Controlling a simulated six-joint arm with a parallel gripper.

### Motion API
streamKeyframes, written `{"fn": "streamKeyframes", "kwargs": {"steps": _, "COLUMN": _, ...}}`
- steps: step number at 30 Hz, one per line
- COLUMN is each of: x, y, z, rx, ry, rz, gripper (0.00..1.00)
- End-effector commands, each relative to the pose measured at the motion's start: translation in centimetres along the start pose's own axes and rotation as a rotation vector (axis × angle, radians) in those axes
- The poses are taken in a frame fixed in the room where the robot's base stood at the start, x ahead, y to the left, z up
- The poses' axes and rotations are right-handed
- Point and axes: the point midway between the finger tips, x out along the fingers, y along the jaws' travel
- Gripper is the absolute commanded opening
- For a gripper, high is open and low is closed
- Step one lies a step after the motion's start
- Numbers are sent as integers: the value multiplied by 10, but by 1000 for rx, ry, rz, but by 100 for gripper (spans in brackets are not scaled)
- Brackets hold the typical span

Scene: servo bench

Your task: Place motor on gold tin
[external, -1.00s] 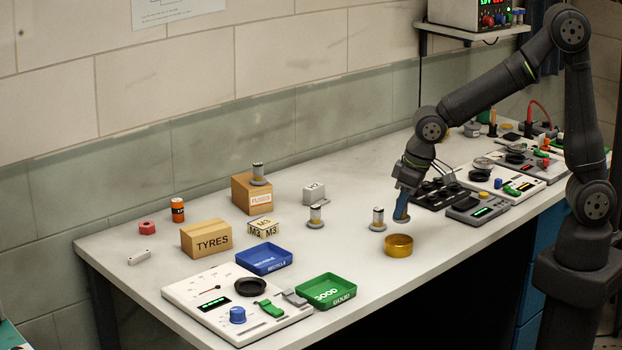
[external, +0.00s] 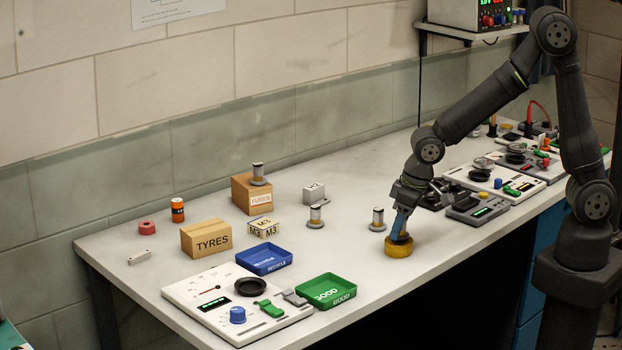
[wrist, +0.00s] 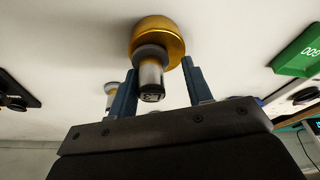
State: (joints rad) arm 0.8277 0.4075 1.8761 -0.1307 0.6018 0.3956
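The motor, a silver cylinder with a dark end (wrist: 150,82) and a grey flange, stands on the gold tin (wrist: 172,32) in the wrist view. In the external view, the gold tin (external: 398,251) is directly below my gripper (external: 399,232), which mostly hides that motor. In the wrist view, the blue fingers of my gripper (wrist: 160,72) are spread on either side of the motor, with a visible gap at the right finger. Other similar motors stand on the bench (external: 378,219), farther left (external: 315,217), and on a brown box (external: 258,174).
Dark equipment (external: 477,208) lies to the right. The bench front edge is close to the tin.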

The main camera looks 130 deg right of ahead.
Motion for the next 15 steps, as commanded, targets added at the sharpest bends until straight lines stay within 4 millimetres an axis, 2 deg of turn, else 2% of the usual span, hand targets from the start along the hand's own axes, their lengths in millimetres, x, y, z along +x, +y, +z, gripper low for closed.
{"fn": "streamKeyframes", "kwargs": {"steps": 8, "x": -3, "y": 0, "z": -1, "rx": 0, "ry": 1, "rz": 0, "gripper": 46}}
{"fn": "streamKeyframes", "kwargs": {"steps": 11, "x": -12, "y": 0, "z": -2, "rx": 0, "ry": 4, "rz": -1, "gripper": 46}}
{"fn": "streamKeyframes", "kwargs": {"steps": 15, "x": -33, "y": 0, "z": -2, "rx": 1, "ry": 5, "rz": -1, "gripper": 46}}
